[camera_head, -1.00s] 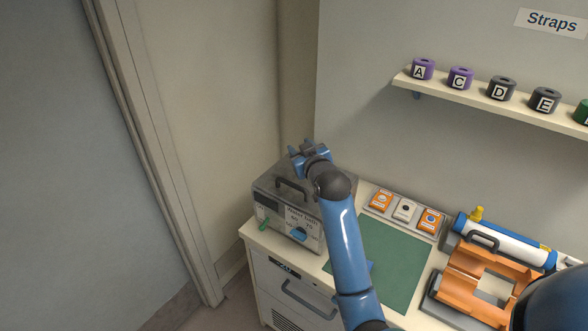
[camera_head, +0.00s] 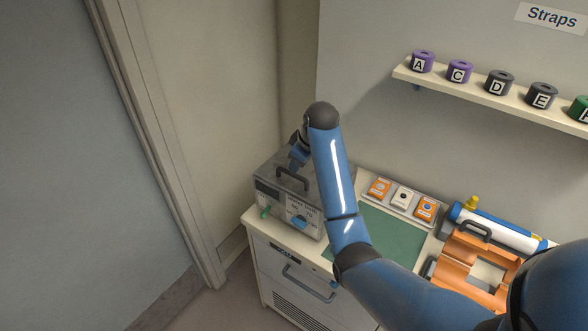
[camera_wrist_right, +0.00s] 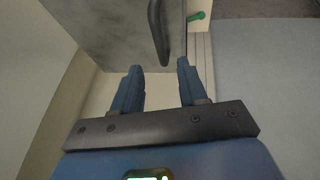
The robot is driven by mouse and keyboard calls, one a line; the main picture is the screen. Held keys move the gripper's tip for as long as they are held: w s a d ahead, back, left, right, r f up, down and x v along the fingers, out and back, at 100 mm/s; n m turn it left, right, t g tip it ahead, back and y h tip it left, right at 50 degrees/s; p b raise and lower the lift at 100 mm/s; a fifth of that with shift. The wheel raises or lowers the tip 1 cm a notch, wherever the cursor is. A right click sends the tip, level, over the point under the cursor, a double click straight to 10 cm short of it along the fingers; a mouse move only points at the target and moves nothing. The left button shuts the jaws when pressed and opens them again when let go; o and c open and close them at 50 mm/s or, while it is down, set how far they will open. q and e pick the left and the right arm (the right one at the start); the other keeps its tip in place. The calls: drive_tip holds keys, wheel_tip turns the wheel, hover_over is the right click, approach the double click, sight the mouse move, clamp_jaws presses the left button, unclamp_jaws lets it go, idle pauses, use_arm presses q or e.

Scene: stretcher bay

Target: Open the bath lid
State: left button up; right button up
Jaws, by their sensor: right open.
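The water bath (camera_head: 266,205) is a grey metal box on the left end of the counter. Its lid (camera_head: 271,168) is down and carries a black arched handle (camera_head: 293,180). My right gripper (camera_head: 296,164) is above the lid, just behind the handle and pointing down, partly hidden by my own arm. In the right wrist view my right gripper (camera_wrist_right: 160,67) has its two blue fingers apart with nothing between them. The handle (camera_wrist_right: 158,32) lies just beyond the fingertips, roughly in line with the gap. My left gripper is out of view.
A green mat (camera_head: 392,236) lies right of the bath. A tray (camera_head: 424,216) with orange and white items stands behind it. An orange cradle (camera_head: 459,262) and a white-blue cylinder (camera_head: 498,232) are farther right. A strap shelf (camera_head: 520,105) hangs on the wall.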

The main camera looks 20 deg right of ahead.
sight(294, 175)
drive_tip(key=p+x, duration=0.2)
drive_tip(key=x, duration=0.5)
drive_tip(key=shift+w+f, duration=0.2)
drive_tip(key=shift+f, duration=0.1)
clamp_jaws()
